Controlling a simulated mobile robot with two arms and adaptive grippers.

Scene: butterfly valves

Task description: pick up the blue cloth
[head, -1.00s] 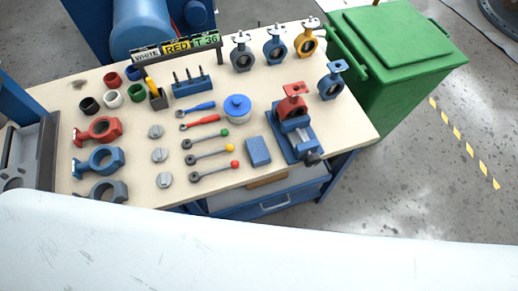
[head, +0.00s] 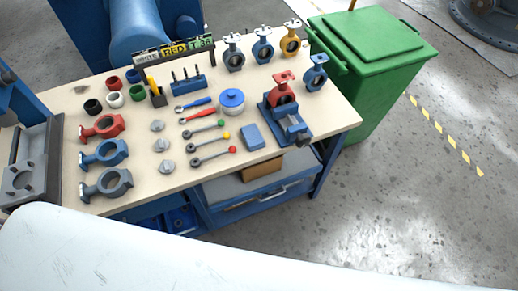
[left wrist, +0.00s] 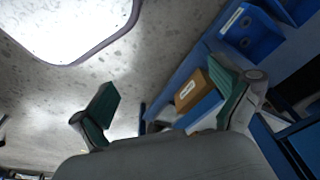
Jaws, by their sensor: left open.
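The blue cloth (head: 251,137) looks like a small folded blue block. It lies flat near the front edge of the workbench in the head view, between the coloured-knob levers and the blue vise. My left gripper (left wrist: 168,108) shows in the left wrist view with its two fingers wide apart and nothing between them. It is over the floor side of the bench, apart from the cloth; the cloth does not show clearly in that view. Neither gripper shows in the head view.
The blue vise (head: 289,127) holds a red valve (head: 283,91) right of the cloth. Levers (head: 212,154) lie left of it, and a blue-lidded pot (head: 232,102) stands behind. A cardboard box (head: 262,171) sits on the shelf below. A green bin (head: 372,80) stands at the right.

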